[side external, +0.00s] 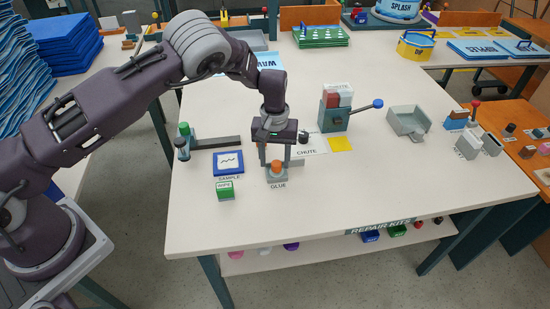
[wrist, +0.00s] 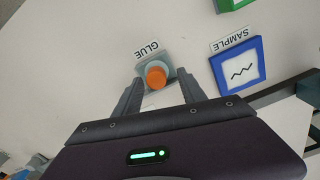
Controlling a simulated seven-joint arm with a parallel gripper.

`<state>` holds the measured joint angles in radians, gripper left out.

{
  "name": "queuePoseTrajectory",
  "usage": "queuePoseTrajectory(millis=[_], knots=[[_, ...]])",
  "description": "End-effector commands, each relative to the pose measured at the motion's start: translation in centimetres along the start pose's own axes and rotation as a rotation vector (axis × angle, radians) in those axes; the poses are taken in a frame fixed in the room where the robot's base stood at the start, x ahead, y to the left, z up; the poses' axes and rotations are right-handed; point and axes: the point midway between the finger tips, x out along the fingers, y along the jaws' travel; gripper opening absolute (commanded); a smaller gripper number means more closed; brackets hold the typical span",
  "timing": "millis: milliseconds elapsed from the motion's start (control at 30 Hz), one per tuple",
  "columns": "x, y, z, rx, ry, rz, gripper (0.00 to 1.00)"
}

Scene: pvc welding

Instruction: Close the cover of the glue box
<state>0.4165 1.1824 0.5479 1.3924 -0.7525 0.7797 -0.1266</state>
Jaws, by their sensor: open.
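The glue box (side external: 277,174) is a small grey base with an orange part on top, behind the label GLUE on the white table. In the wrist view the glue box (wrist: 155,75) shows a grey square base, a grey round rim and an orange top. I cannot tell which part is the cover or how far it is closed. My gripper (side external: 276,164) points down at the glue box, its fingers apart. In the wrist view my gripper (wrist: 158,78) has one finger on either side of the orange part, with nothing held.
A blue-framed SAMPLE plate (side external: 228,162) and a green WIPE box (side external: 225,190) lie to the left. A CHUTE label (side external: 308,152), yellow square (side external: 340,144) and lever device (side external: 335,113) stand to the right. A grey tray (side external: 408,122) is farther right. The front table area is clear.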

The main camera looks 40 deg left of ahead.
Motion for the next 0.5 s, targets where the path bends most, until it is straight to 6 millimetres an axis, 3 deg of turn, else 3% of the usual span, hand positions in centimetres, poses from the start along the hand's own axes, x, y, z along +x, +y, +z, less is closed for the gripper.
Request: queuePoseTrajectory(millis=[67,300,500], knots=[[-0.6,0.1,0.0,0.0,0.001,0.002,0.48],[-5.3,0.0,-0.1,0.0,0.002,0.003,0.48],[-7.1,0.0,0.0,0.0,0.001,0.0,0.48]])
